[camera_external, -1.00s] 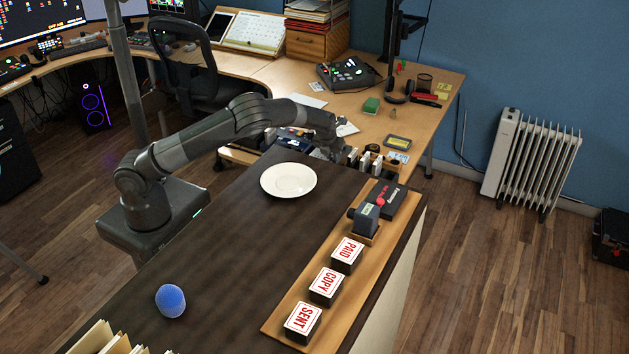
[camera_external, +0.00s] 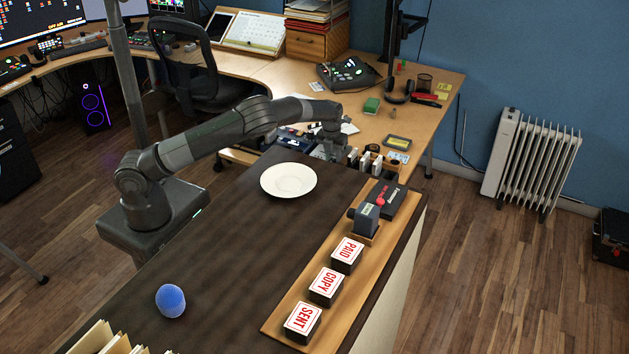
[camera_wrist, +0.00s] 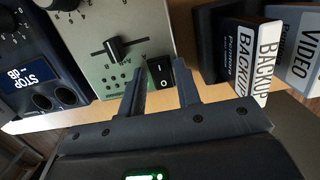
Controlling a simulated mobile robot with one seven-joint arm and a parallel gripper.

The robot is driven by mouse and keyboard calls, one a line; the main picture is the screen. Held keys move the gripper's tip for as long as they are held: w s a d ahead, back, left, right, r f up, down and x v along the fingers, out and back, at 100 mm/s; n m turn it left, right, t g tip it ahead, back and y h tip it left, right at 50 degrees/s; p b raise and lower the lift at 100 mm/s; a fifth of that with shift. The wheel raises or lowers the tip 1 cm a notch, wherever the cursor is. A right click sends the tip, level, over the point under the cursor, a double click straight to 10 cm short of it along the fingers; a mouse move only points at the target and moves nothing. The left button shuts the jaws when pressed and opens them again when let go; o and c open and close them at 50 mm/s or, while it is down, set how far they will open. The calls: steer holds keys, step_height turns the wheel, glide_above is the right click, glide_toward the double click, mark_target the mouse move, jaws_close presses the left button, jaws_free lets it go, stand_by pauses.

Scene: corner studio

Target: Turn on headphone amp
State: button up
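In the wrist view a pale green-grey panel device (camera_wrist: 112,45) has a black slider (camera_wrist: 115,47) and a black rocker switch (camera_wrist: 160,72) marked with white symbols. A dark blue unit (camera_wrist: 35,70) beside it has knobs, two round sockets and a lit display. I cannot tell from the markings which one is the headphone amp. My gripper (camera_wrist: 161,75) is open and empty, with its two fingers apart on either side of the rocker switch. Whether the fingers touch the panel is unclear. In the external view my gripper (camera_external: 333,154) is at the far end of the dark counter.
Dark boxes labelled BACKUP (camera_wrist: 262,65) and VIDEO (camera_wrist: 305,50) stand close to the right finger. A white plate (camera_external: 288,181), a blue rounded object (camera_external: 171,301) and a wooden board (camera_external: 275,329) with stamps are on the counter. The counter's middle is clear.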

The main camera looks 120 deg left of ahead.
steer(key=shift+o, duration=1.1)
step_height(320, 180, up, 11)
steer(key=d, duration=0.1)
steer(key=shift+d, duration=0.25)
steer(key=shift+f, duration=0.15)
